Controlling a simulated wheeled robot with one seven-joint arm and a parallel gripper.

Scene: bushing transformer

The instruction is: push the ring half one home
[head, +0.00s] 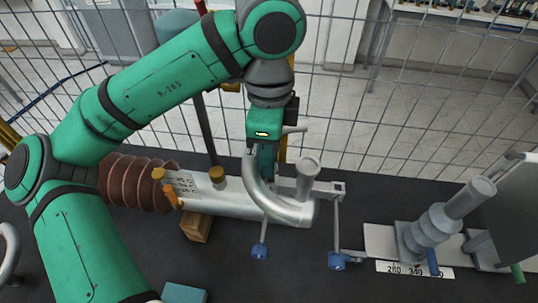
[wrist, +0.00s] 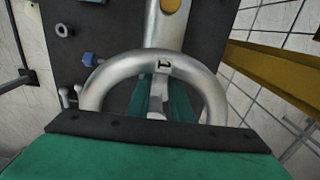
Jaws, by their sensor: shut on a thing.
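The ring half one (head: 258,192) is a thick silver half ring, curved around the right end of the silver bushing tube (head: 225,200) in the head view. In the wrist view the half ring (wrist: 98,84) arches across the picture and bears a dark "1" mark. My gripper (head: 267,165) points down at the half ring and is shut on it. In the wrist view its green fingers show inside the arch. The silver tube (wrist: 164,30) runs up behind the arch. The contact between half ring and tube is partly hidden, so I cannot tell whether it is fully seated.
A brown ribbed insulator (head: 135,184) joins the tube at left, with a wooden block (head: 197,228) below. Blue-handled parts (head: 260,251) stand in front. A silver stepped fitting (head: 432,230) lies right. A wire fence (head: 345,110) closes off the back.

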